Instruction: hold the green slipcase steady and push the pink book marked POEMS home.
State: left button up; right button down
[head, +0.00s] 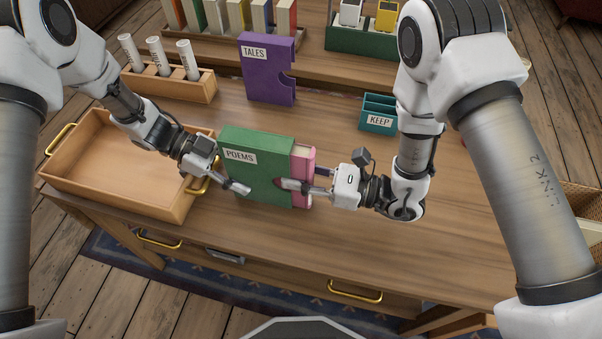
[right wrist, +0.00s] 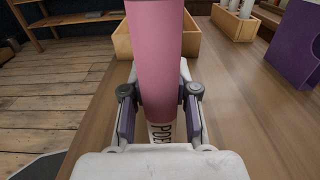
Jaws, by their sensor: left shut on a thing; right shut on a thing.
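The green slipcase (head: 262,170) marked POEMS stands upright on the desk. The pink book (head: 304,162) is partly inside it, with its spine end sticking out on the right. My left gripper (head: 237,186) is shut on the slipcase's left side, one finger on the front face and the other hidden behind. My right gripper (head: 296,186) is shut on the pink book from the right. In the right wrist view the pink spine (right wrist: 156,60) stands between my two fingers (right wrist: 159,115), with its white label partly showing low down.
An empty wooden tray (head: 120,190) with brass handles lies at the left. A purple TALES slipcase (head: 267,80), a rack of white rolls (head: 190,88) and a teal KEEP box (head: 378,100) stand behind. The desk's front right is clear.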

jog(key=shift+x, duration=0.95)
jog(key=c, duration=0.8)
grip_release()
jog(key=shift+d, duration=0.1)
jog(key=v, duration=1.2)
jog(key=shift+c, duration=0.4)
